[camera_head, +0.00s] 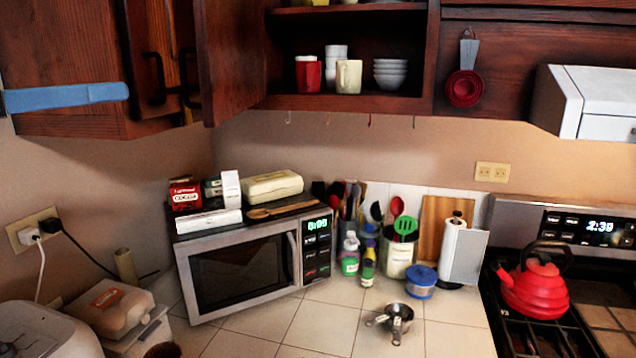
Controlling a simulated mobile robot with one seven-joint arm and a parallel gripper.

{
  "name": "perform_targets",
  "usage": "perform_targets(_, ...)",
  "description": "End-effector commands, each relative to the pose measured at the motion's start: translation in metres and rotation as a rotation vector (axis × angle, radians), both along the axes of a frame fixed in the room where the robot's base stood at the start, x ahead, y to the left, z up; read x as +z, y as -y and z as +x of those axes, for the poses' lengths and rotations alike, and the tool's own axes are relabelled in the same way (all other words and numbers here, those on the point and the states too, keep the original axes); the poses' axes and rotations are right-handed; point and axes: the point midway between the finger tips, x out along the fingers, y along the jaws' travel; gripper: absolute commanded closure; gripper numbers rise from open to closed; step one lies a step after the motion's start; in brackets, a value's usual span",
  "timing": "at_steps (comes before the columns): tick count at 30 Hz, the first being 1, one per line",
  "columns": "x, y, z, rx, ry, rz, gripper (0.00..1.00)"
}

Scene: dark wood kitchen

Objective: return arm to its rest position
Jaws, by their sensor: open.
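Neither my arm nor my gripper shows in the head view, so its pose and what it may hold cannot be seen. The view takes in a kitchen corner with a tiled counter (330,325) and dark wood upper cabinets. One upper cabinet door (232,60) stands open beside shelves that hold mugs and a stack of bowls (390,74).
A microwave (240,270) carries boxes and wooden spoons. Utensil holders, bottles, a blue-lidded jar (421,282) and metal measuring cups (396,318) stand to its right. A red kettle (535,286) sits on the stove. A blue strip (66,97) crosses the left cabinet.

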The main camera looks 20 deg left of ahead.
Motion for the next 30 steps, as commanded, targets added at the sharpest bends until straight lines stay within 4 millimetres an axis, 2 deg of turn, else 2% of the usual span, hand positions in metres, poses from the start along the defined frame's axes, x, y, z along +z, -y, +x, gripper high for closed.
perform_targets(1, -0.007, 0.009, 0.02, 0.032, -0.005, -0.011, 0.56)
perform_targets(3, -0.013, 0.021, 0.044, 0.086, -0.003, -0.022, 0.56)
perform_targets(5, -0.018, 0.034, 0.064, 0.134, 0.006, -0.029, 0.56)
perform_targets(8, -0.024, 0.065, 0.095, 0.214, 0.044, -0.031, 0.56)
perform_targets(11, -0.024, 0.113, 0.118, 0.289, 0.124, -0.024, 0.56)
perform_targets(13, -0.018, 0.155, 0.123, 0.331, 0.213, -0.02, 0.56)
perform_targets(14, -0.014, 0.175, 0.121, 0.344, 0.259, -0.018, 0.56)
perform_targets(15, -0.007, 0.201, 0.115, 0.355, 0.326, -0.019, 0.56)
perform_targets(17, 0.004, 0.24, 0.099, 0.361, 0.43, -0.025, 0.56)
perform_targets(18, 0.011, 0.262, 0.084, 0.361, 0.498, -0.033, 0.56)
perform_targets(21, 0.027, 0.305, 0.047, 0.348, 0.641, -0.057, 0.56)
perform_targets(25, 0.039, 0.335, 0.008, 0.33, 0.761, -0.086, 0.56)
perform_targets(27, 0.042, 0.343, -0.004, 0.324, 0.797, -0.094, 0.56)
perform_targets(30, 0.045, 0.347, -0.011, 0.321, 0.819, -0.101, 0.56)
